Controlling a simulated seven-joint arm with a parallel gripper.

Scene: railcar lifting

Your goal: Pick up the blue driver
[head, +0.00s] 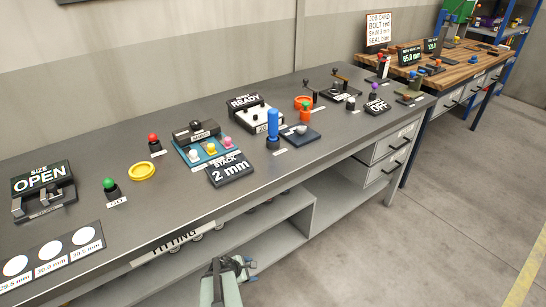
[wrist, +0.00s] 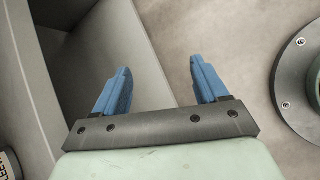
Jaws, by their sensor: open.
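The blue driver (head: 272,126) stands upright on the grey bench, right of the middle in the head view, with a dark base under it and a small white label in front. My gripper (head: 240,262) is low in front of the bench in the head view, below the bench top and well away from the driver. In the wrist view my gripper (wrist: 158,85) shows two blue fingers spread apart with nothing between them. The driver does not show in the wrist view.
Close to the driver are the "STACK 2 mm" display (head: 230,170), a teal tray (head: 205,148), a "READY" device (head: 256,113) and an orange cup (head: 303,103). The bench's front edge and lower shelf (head: 285,225) lie by my gripper. The floor at right is clear.

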